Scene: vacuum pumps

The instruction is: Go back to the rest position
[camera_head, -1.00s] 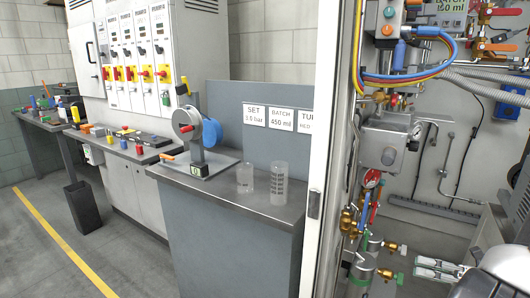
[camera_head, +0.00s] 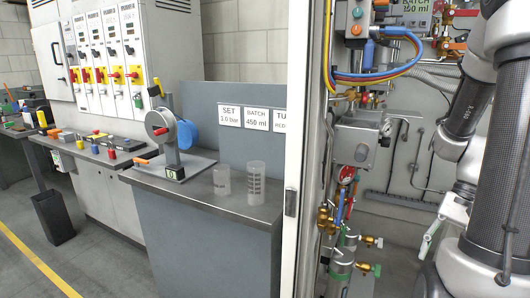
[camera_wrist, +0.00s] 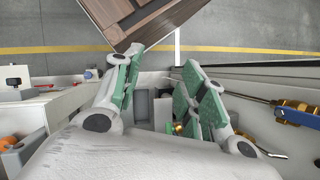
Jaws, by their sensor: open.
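My gripper (camera_wrist: 162,80) is open in the wrist view. Its two green-padded fingers stand apart with nothing between them. In the head view my arm stands folded and upright at the right edge, in front of the pump cabinet. Part of my gripper (camera_head: 432,236) shows there low beside the arm, partly hidden by it. I cannot make out both fingertips in the head view.

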